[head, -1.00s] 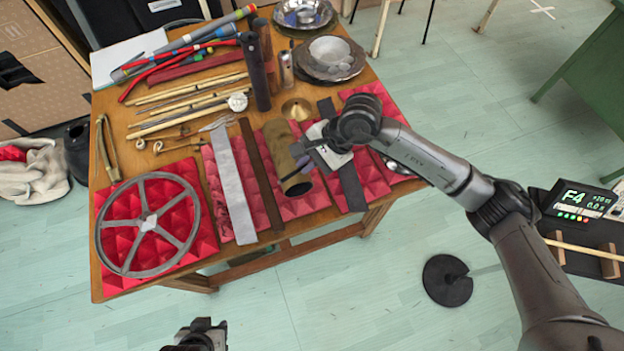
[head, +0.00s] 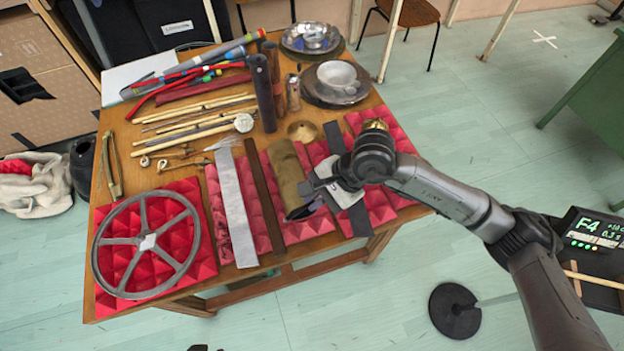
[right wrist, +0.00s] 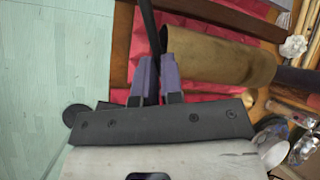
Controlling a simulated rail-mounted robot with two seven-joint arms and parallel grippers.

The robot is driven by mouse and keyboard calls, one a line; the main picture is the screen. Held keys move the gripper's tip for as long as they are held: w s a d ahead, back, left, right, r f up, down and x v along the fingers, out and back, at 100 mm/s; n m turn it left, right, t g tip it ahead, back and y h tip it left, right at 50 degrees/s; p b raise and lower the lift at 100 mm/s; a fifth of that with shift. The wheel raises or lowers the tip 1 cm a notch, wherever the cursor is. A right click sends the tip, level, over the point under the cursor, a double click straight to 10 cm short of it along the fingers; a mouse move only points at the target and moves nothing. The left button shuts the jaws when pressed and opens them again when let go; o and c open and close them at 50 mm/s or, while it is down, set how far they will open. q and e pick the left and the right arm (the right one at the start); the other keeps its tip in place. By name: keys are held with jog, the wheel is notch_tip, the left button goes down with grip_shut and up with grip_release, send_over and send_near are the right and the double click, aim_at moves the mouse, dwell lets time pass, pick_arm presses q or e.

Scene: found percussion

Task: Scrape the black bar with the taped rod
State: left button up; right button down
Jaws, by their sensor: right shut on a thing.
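My right gripper (head: 310,188) is low over the table's front right part, beside the lower end of a brown cylinder (head: 288,175). In the right wrist view, its purple-grey fingers (right wrist: 158,65) are shut on a thin dark rod (right wrist: 147,22), which points away from the fingers. I take this as the taped rod; I cannot make out tape. The black bar (head: 359,219) lies on red foam right of the cylinder, its middle hidden under my gripper. I cannot tell whether the rod touches it. Only a sliver of my left gripper (head: 198,348) shows at the bottom edge.
A spoked wheel (head: 146,242), a grey bar (head: 236,210) and a dark brown bar (head: 263,195) lie left of the cylinder. Sticks, a bowl (head: 337,74) and plates fill the back. A round black base (head: 455,311) stands on the floor to the right.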

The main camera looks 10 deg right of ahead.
jog(key=w+b, duration=0.4)
jog(key=w, duration=0.2)
jog(key=shift+w+f, duration=0.15)
jog(key=shift+w, duration=0.1)
jog(key=shift+w+b, duration=0.35)
jog(key=shift+w, duration=0.1)
jog(key=s, duration=1)
jog(key=shift+b, duration=0.3)
